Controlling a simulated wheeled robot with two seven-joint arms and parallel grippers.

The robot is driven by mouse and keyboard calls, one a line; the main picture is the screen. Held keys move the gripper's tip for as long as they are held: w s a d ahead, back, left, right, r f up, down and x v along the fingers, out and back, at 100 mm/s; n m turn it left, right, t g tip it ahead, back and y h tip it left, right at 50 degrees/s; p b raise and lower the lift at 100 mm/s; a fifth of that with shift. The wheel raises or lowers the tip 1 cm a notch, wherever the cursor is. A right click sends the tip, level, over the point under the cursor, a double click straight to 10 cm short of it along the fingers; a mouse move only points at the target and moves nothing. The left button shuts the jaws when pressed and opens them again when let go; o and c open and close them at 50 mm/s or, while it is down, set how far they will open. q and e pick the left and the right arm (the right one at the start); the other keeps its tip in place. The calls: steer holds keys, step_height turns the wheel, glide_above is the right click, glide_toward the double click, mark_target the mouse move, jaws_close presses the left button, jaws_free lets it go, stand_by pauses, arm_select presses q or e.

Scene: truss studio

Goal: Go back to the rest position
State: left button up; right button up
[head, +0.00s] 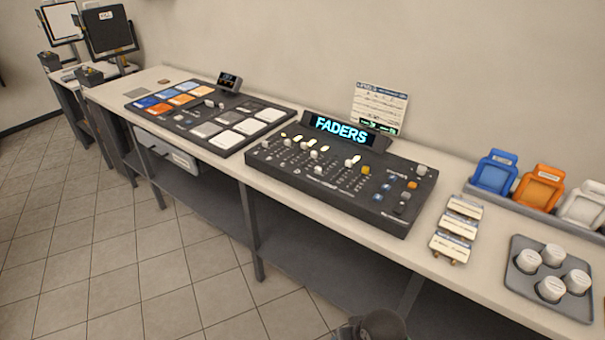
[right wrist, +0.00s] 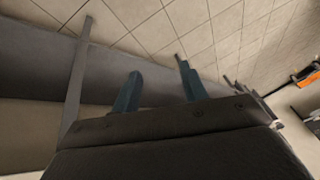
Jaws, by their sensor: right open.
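My right gripper (right wrist: 160,72) shows in the right wrist view with its two blue-grey fingers apart and nothing between them. It hangs over the floor beside the table's grey lower shelf (right wrist: 105,75), clear of both. In the head view a dark rounded part of my own arm shows at the bottom edge, in front of the table; no fingers can be seen there. My left gripper is in neither view. The long table (head: 225,168) holds a fader console (head: 275,168) with a lit "FADERS" display (head: 341,131).
A pad board (head: 185,125) lies left of the console. Label cards (head: 458,225), a grey tray with several white caps (head: 520,285), and blue, orange and white holders (head: 538,188) stand at the right. Tiled floor (head: 120,240) is open in front.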

steer(key=s+d+h, duration=0.3)
steer(key=s+d, duration=0.7)
steer(key=s+a+f+x, duration=0.1)
steer(key=s+x, duration=0.1)
steer(key=x, duration=0.8)
steer(key=s+a+x, duration=0.1)
steer(key=s+x, duration=0.1)
steer(key=x, duration=0.8)
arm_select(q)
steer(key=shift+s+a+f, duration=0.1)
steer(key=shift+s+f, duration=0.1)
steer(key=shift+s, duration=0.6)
arm_select(e)
steer(key=s+f+g, duration=0.1)
steer(key=s+f, duration=0.2)
steer(key=f, duration=0.8)
steer(key=s+f, duration=0.4)
steer(key=f, duration=0.8)
steer(key=shift+s+a+g+y, duration=0.25)
steer(key=shift+a+g+y, duration=0.15)
